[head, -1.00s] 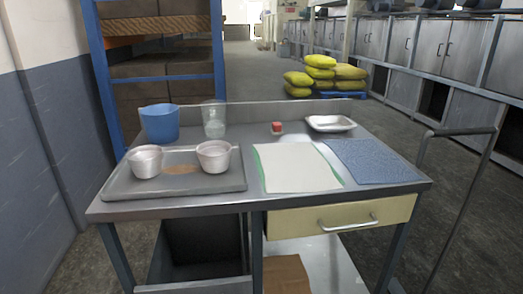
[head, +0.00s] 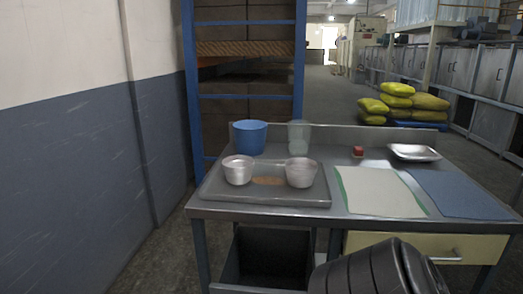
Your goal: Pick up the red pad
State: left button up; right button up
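The red pad (head: 358,151) is a small red block near the back of the metal table (head: 260,210), right of its middle. It seems to sit on a small pale base, too small to make out. Neither of my grippers is in view.
A white-and-green cloth (head: 380,192) and a blue mat (head: 455,195) lie in front of the pad. A raised back edge borders the table.

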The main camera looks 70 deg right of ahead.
aim_at(358, 151)
jog(key=u, duration=0.3)
jog(key=k, duration=1.3)
jog(key=z, duration=1.1)
